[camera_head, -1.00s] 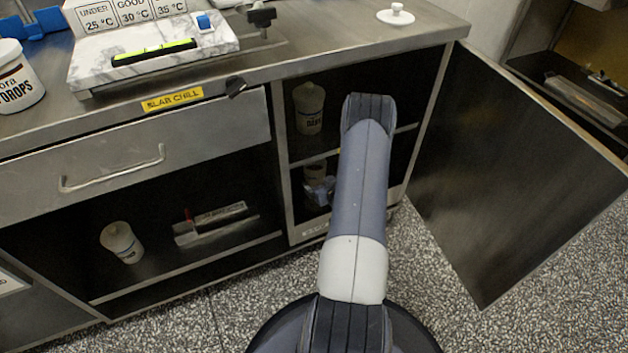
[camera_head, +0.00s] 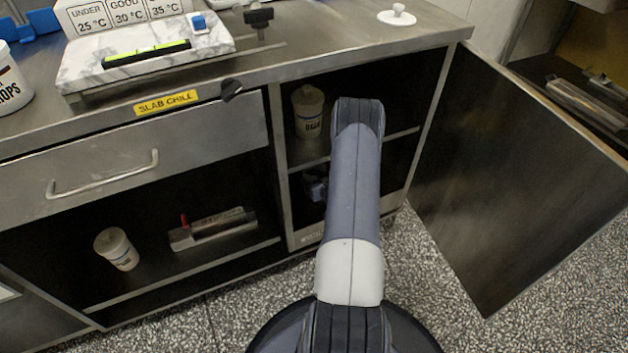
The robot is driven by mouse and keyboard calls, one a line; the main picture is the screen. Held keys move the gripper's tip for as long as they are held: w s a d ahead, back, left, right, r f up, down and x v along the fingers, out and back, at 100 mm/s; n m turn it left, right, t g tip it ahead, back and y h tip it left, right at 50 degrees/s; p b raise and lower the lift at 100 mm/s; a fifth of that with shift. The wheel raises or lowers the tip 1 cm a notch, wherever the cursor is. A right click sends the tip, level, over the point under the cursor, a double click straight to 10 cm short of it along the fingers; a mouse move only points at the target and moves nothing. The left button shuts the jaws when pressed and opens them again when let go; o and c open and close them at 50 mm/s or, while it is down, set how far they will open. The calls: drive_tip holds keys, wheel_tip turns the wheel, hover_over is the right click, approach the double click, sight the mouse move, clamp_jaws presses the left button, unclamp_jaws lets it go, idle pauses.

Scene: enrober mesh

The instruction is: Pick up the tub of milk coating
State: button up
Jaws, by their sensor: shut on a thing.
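My gripper (camera_head: 317,187) shows only in part, as a dark blur in the lower bay of the right-hand cupboard, left of my arm. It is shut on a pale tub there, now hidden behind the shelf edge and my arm. No label on that tub can be read. Another white lidded tub (camera_head: 308,112) stands on the upper shelf of the same cupboard; its dark label looks like "DARK". A third white tub (camera_head: 116,249) stands in the open left bay, its lettering too small to read.
The cupboard door (camera_head: 515,180) stands wide open to the right. The shelf (camera_head: 402,133) lies above my gripper, and an upright post (camera_head: 279,170) is close on its left. A long tool (camera_head: 213,229) lies in the left bay. The counter holds a marble slab (camera_head: 145,55).

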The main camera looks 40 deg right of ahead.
drive_tip(key=shift+r, duration=0.1)
drive_tip(key=c, duration=0.5)
